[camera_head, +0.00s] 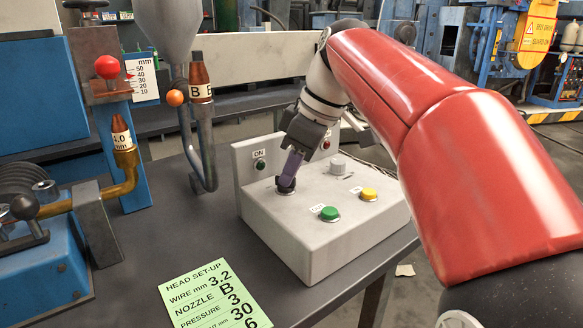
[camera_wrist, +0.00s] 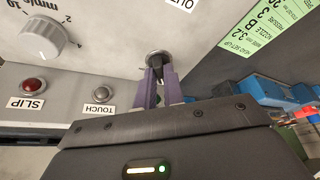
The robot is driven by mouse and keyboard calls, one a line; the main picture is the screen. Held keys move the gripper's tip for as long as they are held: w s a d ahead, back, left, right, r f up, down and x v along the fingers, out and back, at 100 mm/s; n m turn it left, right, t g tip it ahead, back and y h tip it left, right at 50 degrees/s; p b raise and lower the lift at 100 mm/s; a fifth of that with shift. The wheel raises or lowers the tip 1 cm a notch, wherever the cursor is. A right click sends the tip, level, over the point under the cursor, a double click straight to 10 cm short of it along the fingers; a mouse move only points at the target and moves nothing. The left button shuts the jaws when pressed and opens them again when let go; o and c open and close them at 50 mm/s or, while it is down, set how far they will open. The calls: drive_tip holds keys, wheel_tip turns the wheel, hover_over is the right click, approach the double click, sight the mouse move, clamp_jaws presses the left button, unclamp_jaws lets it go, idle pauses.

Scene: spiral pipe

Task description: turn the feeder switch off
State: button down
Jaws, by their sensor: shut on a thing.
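The feeder switch (camera_head: 285,190) is a small dark lever in a round collar on the sloping top of the light grey control box (camera_head: 290,240). It stands below a small lamp (camera_head: 260,165) marked ON on the box's back panel. My gripper (camera_head: 289,178) reaches down to it from the upper right. In the wrist view, its purple fingers (camera_wrist: 159,78) are shut on the switch (camera_wrist: 157,54), one on each side. The fingers hide most of the lever, so I cannot tell its exact tilt.
The box also carries a green button (camera_head: 329,214), a yellow button (camera_head: 369,194) and a grey dial (camera_head: 338,163). A red SLIP lamp (camera_wrist: 34,86) is on the back panel. A green set-up card (camera_head: 215,290) lies on the table. A bent pipe (camera_head: 200,150) stands left of the box.

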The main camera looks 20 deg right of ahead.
drive_tip(key=c, duration=1.5)
unclamp_jaws()
drive_tip(key=shift+r, duration=0.1)
drive_tip(key=v, duration=0.7)
drive_tip(key=shift+r, duration=0.3)
drive_tip(key=shift+s, duration=0.1)
